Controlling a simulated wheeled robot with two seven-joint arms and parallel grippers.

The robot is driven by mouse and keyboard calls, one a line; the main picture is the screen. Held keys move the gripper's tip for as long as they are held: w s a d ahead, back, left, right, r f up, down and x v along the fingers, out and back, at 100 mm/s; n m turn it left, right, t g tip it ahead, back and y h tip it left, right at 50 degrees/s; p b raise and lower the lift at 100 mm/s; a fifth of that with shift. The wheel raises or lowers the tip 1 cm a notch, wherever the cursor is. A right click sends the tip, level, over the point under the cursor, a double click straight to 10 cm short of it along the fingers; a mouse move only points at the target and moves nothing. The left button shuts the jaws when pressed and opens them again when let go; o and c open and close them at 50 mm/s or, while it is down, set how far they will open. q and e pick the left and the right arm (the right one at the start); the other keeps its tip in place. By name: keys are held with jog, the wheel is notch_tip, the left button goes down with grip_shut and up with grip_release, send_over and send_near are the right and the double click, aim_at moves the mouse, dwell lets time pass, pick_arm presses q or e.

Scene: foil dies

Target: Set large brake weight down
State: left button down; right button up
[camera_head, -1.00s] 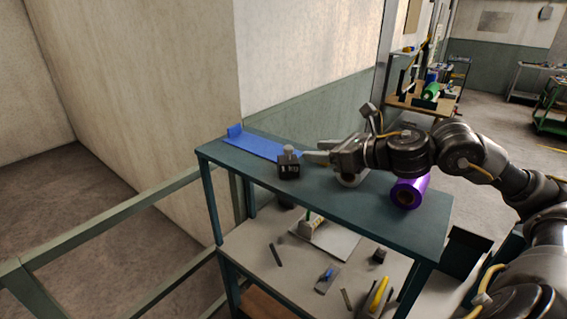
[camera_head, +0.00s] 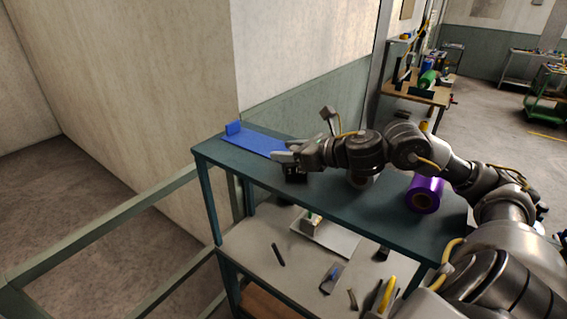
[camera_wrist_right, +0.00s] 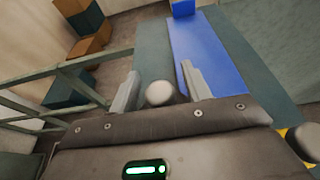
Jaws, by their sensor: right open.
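The brake weight is a dark block (camera_head: 295,178) standing on the teal shelf top, partly hidden under my right gripper. Its round grey knob (camera_wrist_right: 160,93) shows in the right wrist view between the two fingers, with a gap on each side. My right gripper (camera_head: 280,153) is open around or just above the knob; it also shows in the right wrist view (camera_wrist_right: 160,72). Whether a finger touches the weight cannot be told. My left gripper is not in view.
A blue strip with a raised end (camera_head: 254,143) lies along the shelf top (camera_head: 330,205) behind the weight. The lower shelf (camera_head: 255,250) holds several small parts.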

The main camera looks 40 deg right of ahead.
jog(key=shift+s+r, duration=0.3)
jog(key=shift+s, duration=0.35)
jog(key=shift+c, duration=0.5)
jog(key=shift+s+d+r, duration=0.15)
jog(key=shift+s+d, duration=0.25)
jog(key=shift+s, duration=0.25)
jog(key=c, duration=0.5)
jog(key=shift+w, duration=0.1)
jog(key=shift+c, duration=1.1)
jog(key=shift+w+f, duration=0.2)
grip_shut()
jog(key=shift+a, duration=0.1)
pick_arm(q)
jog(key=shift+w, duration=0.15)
pick_arm(e)
jog(key=shift+r, duration=0.1)
